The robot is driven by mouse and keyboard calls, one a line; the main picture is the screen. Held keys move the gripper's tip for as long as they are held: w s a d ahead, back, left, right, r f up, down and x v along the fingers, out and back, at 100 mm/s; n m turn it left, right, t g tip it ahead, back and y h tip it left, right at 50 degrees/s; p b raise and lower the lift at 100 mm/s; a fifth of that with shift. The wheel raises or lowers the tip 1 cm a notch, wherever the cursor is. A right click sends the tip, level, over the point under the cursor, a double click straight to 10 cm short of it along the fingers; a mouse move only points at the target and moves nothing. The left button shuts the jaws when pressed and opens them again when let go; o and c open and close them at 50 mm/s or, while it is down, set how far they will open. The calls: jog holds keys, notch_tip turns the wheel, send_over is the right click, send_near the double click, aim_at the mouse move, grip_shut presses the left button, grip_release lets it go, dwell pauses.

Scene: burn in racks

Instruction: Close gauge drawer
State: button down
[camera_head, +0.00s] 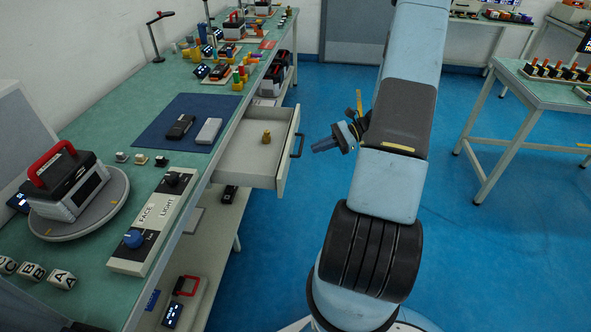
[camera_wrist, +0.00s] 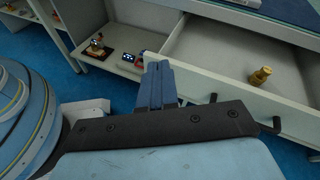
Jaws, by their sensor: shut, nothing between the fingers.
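The gauge drawer (camera_head: 247,147) is pulled open from the green bench, with a dark handle (camera_head: 298,145) on its front. A small brass gauge piece (camera_head: 266,136) stands inside it. In the wrist view the drawer (camera_wrist: 222,47) shows its open inside and its front, with the brass piece (camera_wrist: 260,76) in it. My gripper (camera_head: 322,146) is shut and empty, to the right of the drawer handle and apart from it in the head view. In the wrist view my gripper (camera_wrist: 159,68) shows its fingers together, in front of the drawer front's left part.
A blue mat (camera_head: 185,111) with two small blocks lies on the bench above the drawer. A shelf (camera_head: 203,237) below holds several items. Blue floor (camera_head: 275,235) is free right of the bench. Another table (camera_head: 540,92) stands at the right.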

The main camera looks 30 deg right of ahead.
aim_at(287, 168)
jog(key=s+d+f+m+t, duration=0.1)
jog(key=d+f+m+t, duration=0.25)
jog(key=f, duration=0.25)
jog(key=s+d+f+m+t, duration=0.1)
jog(key=d+f+m+t, duration=0.1)
jog(key=f+m+t, duration=0.35)
jog(key=w+a, duration=0.2)
jog(key=a, duration=0.1)
jog(key=w+a+f+n+g, duration=0.1)
jog(key=w+a, duration=0.2)
jog(key=a, duration=0.1)
jog(key=w+a+g, duration=0.1)
jog(key=w+a, duration=0.2)
jog(key=a, duration=0.1)
jog(key=shift+f+n+y, duration=0.15)
jog(key=shift+n+y, duration=0.25)
jog(key=shift+w+a, duration=0.1)
jog(key=shift+a, duration=0.05)
